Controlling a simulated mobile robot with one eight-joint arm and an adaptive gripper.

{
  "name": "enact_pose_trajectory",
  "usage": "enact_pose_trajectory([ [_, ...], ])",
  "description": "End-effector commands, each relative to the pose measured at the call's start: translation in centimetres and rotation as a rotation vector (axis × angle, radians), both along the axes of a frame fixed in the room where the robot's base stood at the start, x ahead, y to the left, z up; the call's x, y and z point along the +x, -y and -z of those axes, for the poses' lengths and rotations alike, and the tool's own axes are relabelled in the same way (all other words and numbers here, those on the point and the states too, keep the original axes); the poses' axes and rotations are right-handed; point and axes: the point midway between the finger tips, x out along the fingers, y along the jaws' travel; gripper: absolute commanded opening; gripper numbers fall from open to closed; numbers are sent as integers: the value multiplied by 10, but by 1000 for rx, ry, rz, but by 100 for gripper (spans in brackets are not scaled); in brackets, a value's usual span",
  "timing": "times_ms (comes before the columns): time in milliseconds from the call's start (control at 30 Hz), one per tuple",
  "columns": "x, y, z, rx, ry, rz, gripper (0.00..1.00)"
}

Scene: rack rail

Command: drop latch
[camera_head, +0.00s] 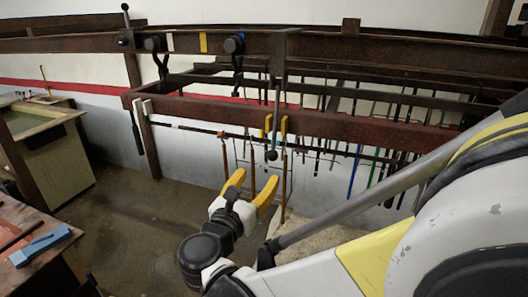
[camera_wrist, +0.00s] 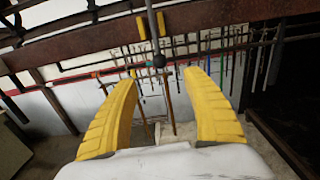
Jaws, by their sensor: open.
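A grey rod with a dark ball knob (camera_head: 272,155) hangs down from a bracket on the upper rusty rail (camera_head: 350,52). I cannot tell for sure which part is the latch. Two yellow pads (camera_head: 284,125) flank the rod on the lower rusty beam (camera_head: 345,127). My gripper (camera_head: 254,181) is open and empty, below the knob and apart from it. In the wrist view the knob (camera_wrist: 159,61) shows just beyond and between the yellow fingertips (camera_wrist: 163,78). A lever with a black ball (camera_head: 125,8) stands upright at the rail's left end.
Two black hooked fittings (camera_head: 155,44) (camera_head: 235,44) hang on the upper rail, with a yellow mark (camera_head: 203,42) between them. Several thin rods hang behind the lower beam. A table with a blue tool (camera_head: 40,246) is at lower left. The floor (camera_head: 140,225) between is clear.

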Motion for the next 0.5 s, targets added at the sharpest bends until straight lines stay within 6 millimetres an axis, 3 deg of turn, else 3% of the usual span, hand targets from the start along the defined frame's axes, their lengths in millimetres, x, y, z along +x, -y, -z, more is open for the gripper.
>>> enact_pose_trajectory([
  [500, 85, 32, 2, 0, 0, 4, 58],
])
